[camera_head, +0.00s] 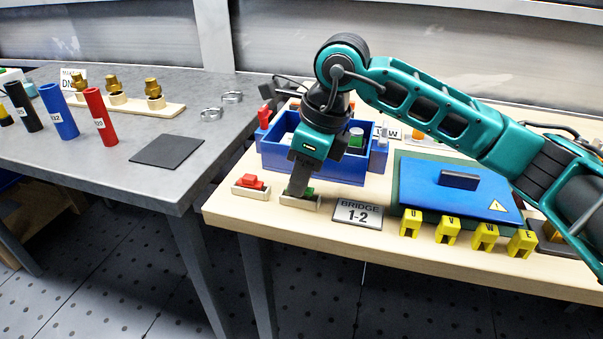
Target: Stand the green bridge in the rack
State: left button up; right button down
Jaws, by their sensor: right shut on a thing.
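The green bridge (310,191) shows as a small green patch beside my right fingers, at the front edge of the wooden table. My right gripper (298,187) points down and is shut on the green bridge, hiding most of it. Below them is a small cream rack (299,203); the green bridge is at or just above it, and I cannot tell whether it is seated. A red bridge (252,181) stands in a similar cream holder just to the left. A "BRIDGE 1-2" plate (357,213) is to the right. My left gripper is not in view.
A blue open box (280,162) stands right behind the rack. A blue lid with a dark handle (456,195) and yellow lettered blocks (447,231) are to the right. A grey table (110,160) with coloured tubes is at left, across a gap.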

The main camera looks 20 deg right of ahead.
jog(key=shift+f, duration=0.3)
jog(key=c, duration=1)
grip_release()
jog(key=shift+r, duration=0.1)
jog(key=p+v, duration=0.2)
jog(key=v, duration=1.1)
